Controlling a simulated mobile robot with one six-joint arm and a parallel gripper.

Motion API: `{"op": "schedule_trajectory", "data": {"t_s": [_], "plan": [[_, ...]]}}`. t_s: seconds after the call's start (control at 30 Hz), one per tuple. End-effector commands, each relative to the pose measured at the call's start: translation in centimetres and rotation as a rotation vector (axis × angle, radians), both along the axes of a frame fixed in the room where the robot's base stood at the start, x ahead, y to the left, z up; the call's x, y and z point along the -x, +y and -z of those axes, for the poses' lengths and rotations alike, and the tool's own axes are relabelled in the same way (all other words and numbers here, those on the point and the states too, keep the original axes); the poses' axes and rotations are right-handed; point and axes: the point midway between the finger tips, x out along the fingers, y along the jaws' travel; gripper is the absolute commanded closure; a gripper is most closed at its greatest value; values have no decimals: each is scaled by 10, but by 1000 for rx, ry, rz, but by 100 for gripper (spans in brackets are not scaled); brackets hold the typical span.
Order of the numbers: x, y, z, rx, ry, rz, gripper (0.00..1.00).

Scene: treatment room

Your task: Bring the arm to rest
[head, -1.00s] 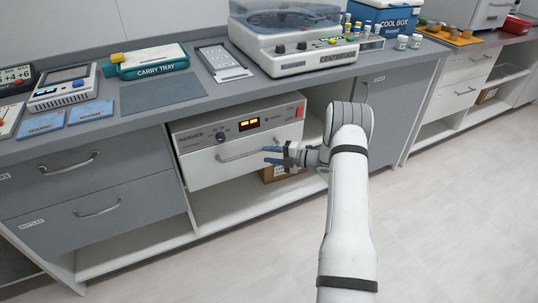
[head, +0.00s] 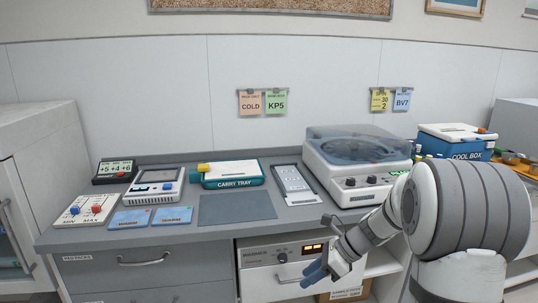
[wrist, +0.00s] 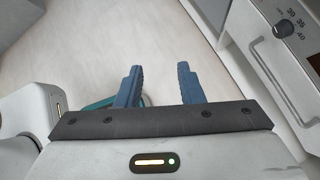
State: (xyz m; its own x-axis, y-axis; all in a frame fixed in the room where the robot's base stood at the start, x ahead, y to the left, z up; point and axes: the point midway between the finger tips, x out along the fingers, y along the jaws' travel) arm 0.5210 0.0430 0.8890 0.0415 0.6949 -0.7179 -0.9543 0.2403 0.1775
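My gripper (head: 322,268) is at the lower right of the head view, in front of the white warmer drawer unit (head: 270,254) under the counter. In the wrist view its two blue fingers (wrist: 158,86) stand apart with only pale floor between them, so it is open and empty. My arm is folded at the right of the head view, its big grey-banded joint close to the camera. The warmer's dial and part of its handle show at the right of the wrist view, to the side of the fingers.
The counter holds a green carry tray (head: 233,173), a centrifuge (head: 357,165), a blue cool box (head: 457,142), a meter (head: 155,185) and a slider panel (head: 86,210). A dark mat (head: 237,208) lies bare. A cardboard box (head: 345,292) sits below the warmer.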

Motion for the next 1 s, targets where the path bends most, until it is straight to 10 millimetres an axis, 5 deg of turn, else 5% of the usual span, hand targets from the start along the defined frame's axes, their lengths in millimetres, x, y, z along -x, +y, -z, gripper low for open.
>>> {"op": "schedule_trajectory", "data": {"t_s": [0.1, 0.5, 0.73, 1.0], "plan": [[44, 4, -41, 144, -184, -258, 66], [171, -20, -116, 581, -683, -1211, 66], [210, -38, -135, 736, -816, -1629, 66], [218, -44, -136, 772, -841, -1746, 66]]}}
